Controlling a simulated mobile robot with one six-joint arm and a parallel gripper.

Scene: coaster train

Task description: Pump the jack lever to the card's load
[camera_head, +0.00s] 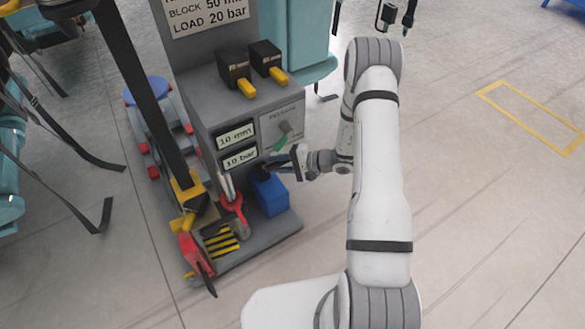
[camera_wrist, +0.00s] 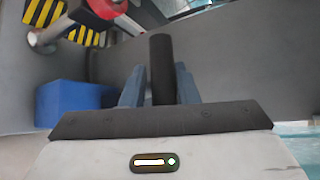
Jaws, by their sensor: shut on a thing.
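The card (camera_head: 209,14) at the top of the grey stand reads BLOCK 50 mm and LOAD 20 bar. Two displays below show 10 mm (camera_head: 236,136) and 10 bar (camera_head: 240,157). My gripper (camera_wrist: 160,88) is shut on a black round bar, the jack lever's grip (camera_wrist: 161,60), which sits between its two fingers in the wrist view. In the head view my gripper (camera_head: 279,167) is at the stand's front, just above a blue box (camera_head: 270,194); the lever is mostly hidden there.
Two black boxes with yellow handles (camera_head: 247,88) sit on the stand's ledge. A red-handled part (camera_head: 233,203) and a yellow-black striped plate (camera_head: 221,241) are at its base. A dark post (camera_head: 143,87) stands left.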

